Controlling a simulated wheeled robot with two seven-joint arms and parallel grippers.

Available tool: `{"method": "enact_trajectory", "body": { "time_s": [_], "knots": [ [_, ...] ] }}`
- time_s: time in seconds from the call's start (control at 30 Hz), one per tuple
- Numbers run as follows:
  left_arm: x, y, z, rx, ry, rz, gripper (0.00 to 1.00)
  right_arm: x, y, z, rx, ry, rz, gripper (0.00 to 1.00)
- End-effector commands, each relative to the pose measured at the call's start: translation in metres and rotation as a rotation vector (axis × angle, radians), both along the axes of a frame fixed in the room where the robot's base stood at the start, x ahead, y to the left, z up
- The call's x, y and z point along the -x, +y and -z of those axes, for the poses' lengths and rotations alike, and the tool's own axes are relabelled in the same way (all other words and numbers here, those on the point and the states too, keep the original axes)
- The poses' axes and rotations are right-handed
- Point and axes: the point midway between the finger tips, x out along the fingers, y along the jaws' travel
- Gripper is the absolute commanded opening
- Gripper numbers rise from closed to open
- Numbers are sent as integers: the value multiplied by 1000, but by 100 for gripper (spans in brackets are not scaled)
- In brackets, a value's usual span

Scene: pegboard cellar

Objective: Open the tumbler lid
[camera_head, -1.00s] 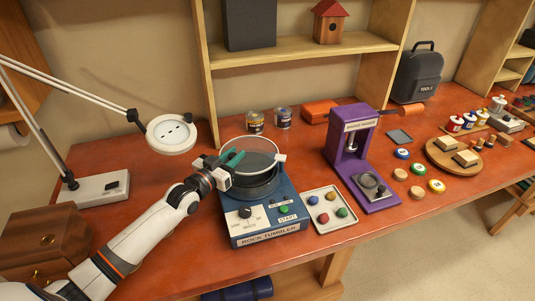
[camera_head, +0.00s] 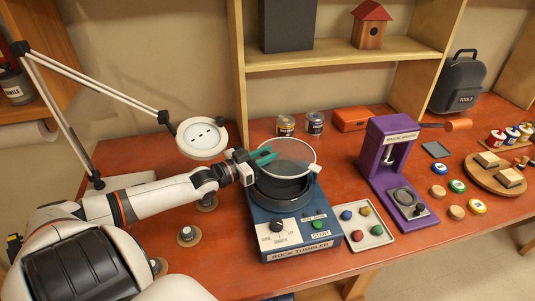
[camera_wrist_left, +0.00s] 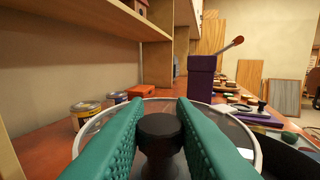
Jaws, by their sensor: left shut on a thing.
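The rock tumbler (camera_head: 297,236) is a blue box with a dark drum (camera_head: 281,188) on top, standing on the red-brown bench. Its clear round lid (camera_head: 293,152) with a pale rim stands raised and tilted over the drum, with a dark gap between. My left gripper (camera_head: 264,158), with teal fingers, is at the lid's left side. In the left wrist view its fingers are shut on the black lid knob (camera_wrist_left: 160,132), and the lid rim (camera_wrist_left: 254,150) curves around behind. My right gripper is in neither view.
A tray of coloured stones (camera_head: 357,226) and a purple press (camera_head: 393,160) stand to the right. A magnifier lamp (camera_head: 202,138) stands behind my arm. Two cans (camera_head: 286,125) (camera_head: 315,122) stand behind the tumbler.

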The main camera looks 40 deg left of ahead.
Motion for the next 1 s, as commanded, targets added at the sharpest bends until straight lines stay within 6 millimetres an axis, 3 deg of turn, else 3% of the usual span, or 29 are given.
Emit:
{"method": "enact_trajectory", "body": {
  "time_s": [0.13, 0.17, 0.27, 0.67, 1.0],
  "knots": [
    [0, 0, 2, -2, 5, 0, 0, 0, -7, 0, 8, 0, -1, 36],
    [0, 0, 2, -3, 5, 0, 28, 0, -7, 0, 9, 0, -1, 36],
    [0, 0, 2, -3, 4, 0, 44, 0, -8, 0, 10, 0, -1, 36],
    [5, 1, 1, -2, 3, 0, 44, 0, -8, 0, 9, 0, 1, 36],
    [50, 12, 3, -3, 9, 0, 44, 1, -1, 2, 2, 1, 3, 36]
  ]
}}
